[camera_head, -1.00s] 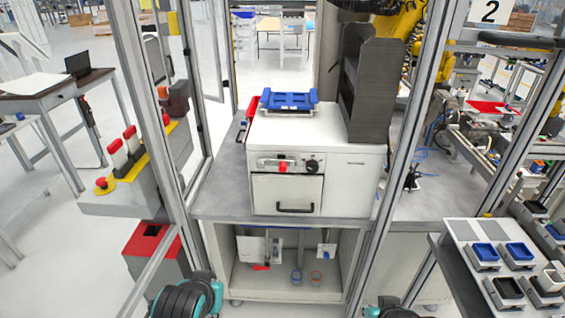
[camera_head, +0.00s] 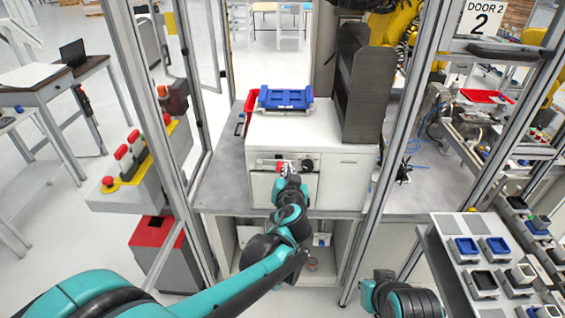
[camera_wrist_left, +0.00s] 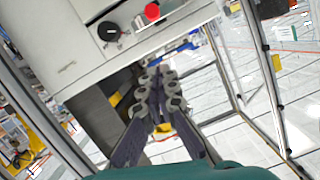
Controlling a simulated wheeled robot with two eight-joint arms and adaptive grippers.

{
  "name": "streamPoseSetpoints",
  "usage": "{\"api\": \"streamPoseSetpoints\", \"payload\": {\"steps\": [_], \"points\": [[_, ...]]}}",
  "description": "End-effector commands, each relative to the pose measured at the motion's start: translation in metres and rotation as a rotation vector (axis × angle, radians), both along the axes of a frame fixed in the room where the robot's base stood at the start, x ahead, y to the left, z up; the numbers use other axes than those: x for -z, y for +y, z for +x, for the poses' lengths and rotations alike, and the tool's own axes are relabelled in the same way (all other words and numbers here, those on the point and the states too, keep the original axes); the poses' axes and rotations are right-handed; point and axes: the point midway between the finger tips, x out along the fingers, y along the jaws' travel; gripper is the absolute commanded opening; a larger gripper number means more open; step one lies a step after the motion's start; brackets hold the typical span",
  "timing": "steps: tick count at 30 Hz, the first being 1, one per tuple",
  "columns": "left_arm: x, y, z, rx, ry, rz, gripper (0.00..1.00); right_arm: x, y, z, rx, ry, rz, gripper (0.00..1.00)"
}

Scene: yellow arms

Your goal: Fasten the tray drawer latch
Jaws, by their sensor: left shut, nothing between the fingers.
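The white cabinet (camera_head: 345,178) stands on a grey bench, with a front control panel (camera_head: 255,161) above a drawer front (camera_head: 262,190). The panel has a black round knob (camera_head: 307,165) and a red button, which show clearly in the left wrist view as the knob (camera_wrist_left: 108,31) and the button (camera_wrist_left: 152,11). I cannot tell which part is the latch. My left gripper (camera_head: 285,166) is in front of the panel, hiding part of it and the drawer handle. In the left wrist view its fingers (camera_wrist_left: 160,82) are together and empty. My right gripper is out of view.
A blue tray (camera_head: 286,98) lies on the cabinet top, with a red bin (camera_head: 252,104) beside it. A tall dark rack (camera_head: 357,85) stands at the right. Metal frame posts (camera_head: 386,165) flank the bench. A parts table (camera_head: 450,280) stands at lower right.

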Motion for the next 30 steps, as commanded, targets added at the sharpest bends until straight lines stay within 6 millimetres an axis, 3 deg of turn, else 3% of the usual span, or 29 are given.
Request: {"api": "streamPoseSetpoints", "payload": {"steps": [13, 17, 27, 30], "points": [[0.002, 0.001, 0.008, -0.002, -0.001, 0.0, 0.0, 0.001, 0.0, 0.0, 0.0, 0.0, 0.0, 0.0], [0.007, 0.003, 0.026, -0.003, 0.0, 0.002, 0.0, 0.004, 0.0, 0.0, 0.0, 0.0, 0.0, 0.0], [0.024, 0.008, 0.096, -0.002, 0.0, 0.0, 0.0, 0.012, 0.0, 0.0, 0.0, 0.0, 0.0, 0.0], [0.039, 0.012, 0.098, -0.002, -0.001, 0.0, 0.0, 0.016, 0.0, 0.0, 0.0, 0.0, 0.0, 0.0]]}}
